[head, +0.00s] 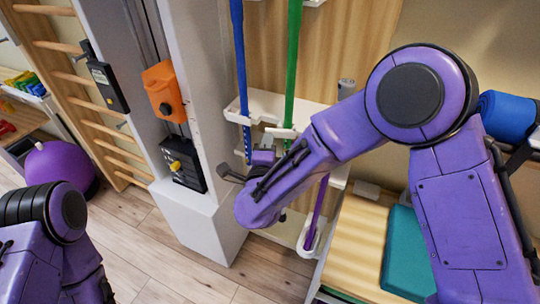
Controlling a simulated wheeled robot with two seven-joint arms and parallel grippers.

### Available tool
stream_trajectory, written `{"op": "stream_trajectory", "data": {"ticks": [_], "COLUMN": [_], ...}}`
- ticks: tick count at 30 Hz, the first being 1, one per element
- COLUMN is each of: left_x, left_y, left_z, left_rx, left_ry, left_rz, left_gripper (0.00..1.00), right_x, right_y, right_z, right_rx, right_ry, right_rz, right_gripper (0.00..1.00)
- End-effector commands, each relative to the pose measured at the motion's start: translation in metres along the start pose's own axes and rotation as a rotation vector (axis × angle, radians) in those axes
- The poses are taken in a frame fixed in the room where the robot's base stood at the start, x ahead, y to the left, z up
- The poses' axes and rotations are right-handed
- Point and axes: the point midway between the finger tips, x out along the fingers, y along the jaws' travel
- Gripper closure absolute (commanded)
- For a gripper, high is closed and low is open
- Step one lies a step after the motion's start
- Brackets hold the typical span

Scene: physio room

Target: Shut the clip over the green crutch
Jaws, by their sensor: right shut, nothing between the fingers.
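The green crutch (292,62) stands upright in the white rack (312,110), its shaft running up out of the picture. A small white clip piece (281,132) shows at the front of the rack, at the green shaft. I cannot tell whether it is open or shut. My right gripper (265,150) is just below and left of this clip piece, shut and empty. I cannot tell whether it touches the clip. My right forearm hides the lower green crutch and part of the rack. My left arm is at the lower left, its gripper out of view.
A blue crutch (240,62) stands left of the green one; a purple crutch (317,212) shows below my right forearm. A grey-white machine column (204,100) with an orange block (163,90) is close on the left. A teal pad (402,255) lies at the lower right.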

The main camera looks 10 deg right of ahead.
Motion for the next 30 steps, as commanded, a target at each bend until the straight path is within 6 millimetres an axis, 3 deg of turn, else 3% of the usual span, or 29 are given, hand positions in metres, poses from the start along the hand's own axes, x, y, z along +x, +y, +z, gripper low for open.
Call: {"op": "stream_trajectory", "data": {"ticks": [5, 11, 15, 24, 30], "left_x": [0.0, 0.0, 0.001, 0.026, 0.031], "left_y": [0.0, 0.0, 0.0, 0.003, 0.003], "left_z": [0.0, 0.0, 0.0, 0.011, 0.013], "left_rx": [0.0, 0.0, 0.0, 0.0, 0.0], "left_ry": [0.001, 0.0, 0.0, 0.0, 0.0], "left_rz": [0.001, 0.001, 0.001, 0.0, 0.001], "left_gripper": [1.0, 1.0, 1.0, 1.0, 1.0], "right_x": [0.001, -0.009, -0.032, -0.098, -0.12], "right_y": [-0.001, 0.0, 0.0, 0.003, 0.001], "right_z": [-0.006, 0.003, 0.019, 0.036, 0.043], "right_rx": [0.0, -0.002, -0.006, -0.005, -0.004], "right_ry": [0.013, 0.007, 0.005, 0.016, 0.018], "right_rz": [-0.001, -0.002, -0.004, -0.004, -0.003], "right_gripper": [1.0, 1.0, 1.0, 1.0, 1.0]}}
